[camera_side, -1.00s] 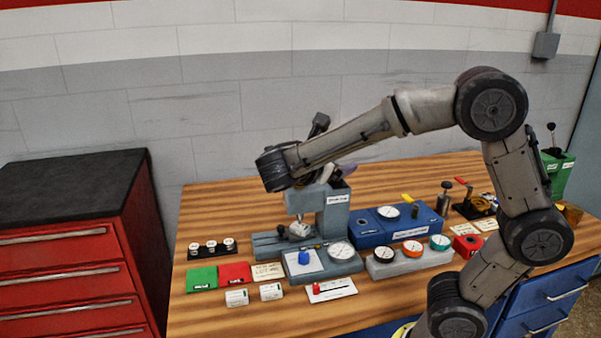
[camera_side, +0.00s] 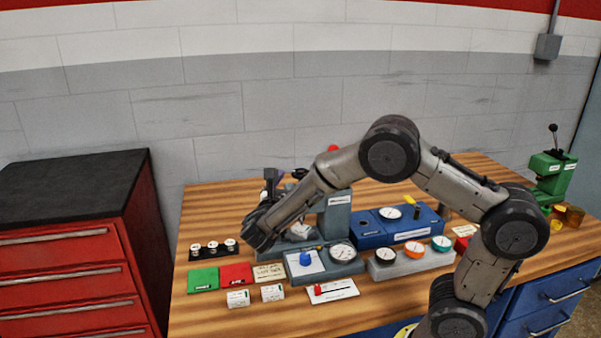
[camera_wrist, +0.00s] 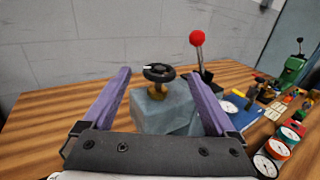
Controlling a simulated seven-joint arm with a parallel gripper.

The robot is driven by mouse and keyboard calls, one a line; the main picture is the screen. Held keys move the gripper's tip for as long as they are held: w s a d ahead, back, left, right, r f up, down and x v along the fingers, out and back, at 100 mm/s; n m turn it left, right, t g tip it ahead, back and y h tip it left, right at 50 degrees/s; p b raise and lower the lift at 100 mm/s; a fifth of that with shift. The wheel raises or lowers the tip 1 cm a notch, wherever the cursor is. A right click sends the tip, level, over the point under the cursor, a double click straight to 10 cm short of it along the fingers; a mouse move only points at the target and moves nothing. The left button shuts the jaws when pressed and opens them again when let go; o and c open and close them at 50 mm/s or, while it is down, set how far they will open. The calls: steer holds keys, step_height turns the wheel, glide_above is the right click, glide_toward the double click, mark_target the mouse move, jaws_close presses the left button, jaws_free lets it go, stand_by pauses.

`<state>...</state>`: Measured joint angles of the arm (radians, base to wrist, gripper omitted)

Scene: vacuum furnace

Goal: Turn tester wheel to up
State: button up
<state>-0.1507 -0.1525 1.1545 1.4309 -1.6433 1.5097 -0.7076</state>
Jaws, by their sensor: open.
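The tester wheel, a small black handwheel (camera_wrist: 158,73), sits on a brass stem on top of the grey tester (camera_wrist: 165,112) in the wrist view. My gripper (camera_wrist: 163,90) is open, with its two purple fingers apart on either side of the wheel in that picture; the wheel appears beyond the fingers, and I cannot tell how far off. A lever with a red knob (camera_wrist: 197,38) rises just right of the wheel. In the side view the grey tester (camera_side: 336,215) stands behind my forearm, which hides part of it; the fingers are mostly hidden there.
A blue box (camera_side: 405,222) and a grey block with several dials (camera_side: 410,255) stand right of the tester. Green (camera_side: 203,278) and red (camera_side: 236,273) pads lie at the front left. A red drawer cabinet (camera_side: 75,260) stands left of the table. The wall is behind.

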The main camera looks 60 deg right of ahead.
mark_target(300, 172)
steer(key=shift+x, duration=2.35)
steer(key=shift+a, duration=0.1)
steer(key=c, duration=1.4)
